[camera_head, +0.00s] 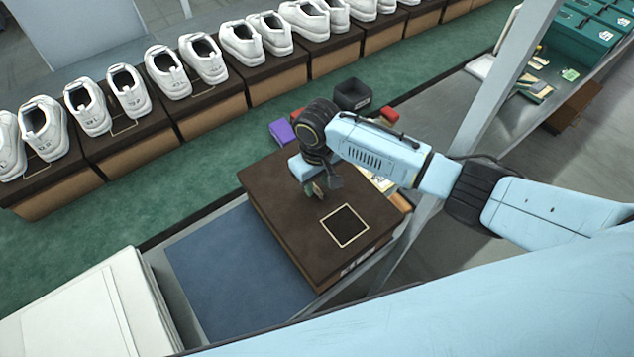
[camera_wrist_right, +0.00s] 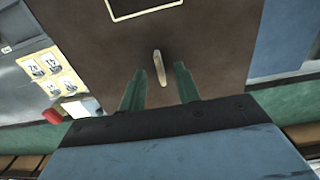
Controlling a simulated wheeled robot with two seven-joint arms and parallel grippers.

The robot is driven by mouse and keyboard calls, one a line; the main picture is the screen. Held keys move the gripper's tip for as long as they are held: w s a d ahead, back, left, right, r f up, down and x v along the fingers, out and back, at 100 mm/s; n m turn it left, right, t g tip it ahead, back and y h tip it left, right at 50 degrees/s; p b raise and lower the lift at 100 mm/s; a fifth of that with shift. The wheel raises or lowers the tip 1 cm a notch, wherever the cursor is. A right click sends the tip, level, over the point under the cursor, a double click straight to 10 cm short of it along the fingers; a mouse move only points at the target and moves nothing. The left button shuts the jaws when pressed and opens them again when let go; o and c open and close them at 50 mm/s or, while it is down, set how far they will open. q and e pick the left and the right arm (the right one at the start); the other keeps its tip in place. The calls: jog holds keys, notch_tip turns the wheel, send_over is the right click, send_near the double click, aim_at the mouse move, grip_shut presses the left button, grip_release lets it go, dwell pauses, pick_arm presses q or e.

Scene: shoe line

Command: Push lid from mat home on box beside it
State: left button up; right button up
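The dark brown lid (camera_head: 290,205) lies on top of the box (camera_head: 357,263), with a square outline on its top. I cannot tell whether it is fully seated. The blue mat (camera_head: 215,265) to the left of the box is bare where it shows. My right gripper (camera_head: 311,188) is just above the far part of the lid, pointing down. In the right wrist view its two green fingers are apart, with a small tan tab (camera_wrist_right: 158,66) of the lid (camera_wrist_right: 210,45) showing between and beyond their tips. No contact with the tab is visible. My left gripper is out of view.
A row of white shoes (camera_head: 122,92) on brown boxes lines the far side of the green surface (camera_head: 190,150). A purple item (camera_head: 282,132) and a dark bin (camera_head: 352,95) stand behind the box. White stacked sheets (camera_head: 95,310) lie at front left. A post (camera_head: 490,100) rises at right.

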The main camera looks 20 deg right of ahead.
notch_tip(320, 180, up, 12)
jog(key=s+a+f+t+y, duration=0.25)
jog(key=s+f, duration=0.35)
jog(key=s, duration=0.6)
jog(key=s+d+m+t+h, duration=0.1)
jog(key=s+d+m+h, duration=0.1)
jog(key=s+d, duration=1)
notch_tip(320, 180, down, 30)
jog(key=s+r+g+b, duration=0.1)
jog(key=s+b, duration=0.1)
jog(key=b, duration=0.3)
jog(key=s+d+f+b, duration=0.1)
jog(key=s+f+b, duration=0.1)
jog(key=s+f, duration=0.6)
jog(key=s+d+f+g+b, duration=0.1)
jog(key=s+f+b, duration=0.2)
jog(key=s+f, duration=0.6)
notch_tip(320, 180, down, 4)
jog(key=shift+f, duration=0.25)
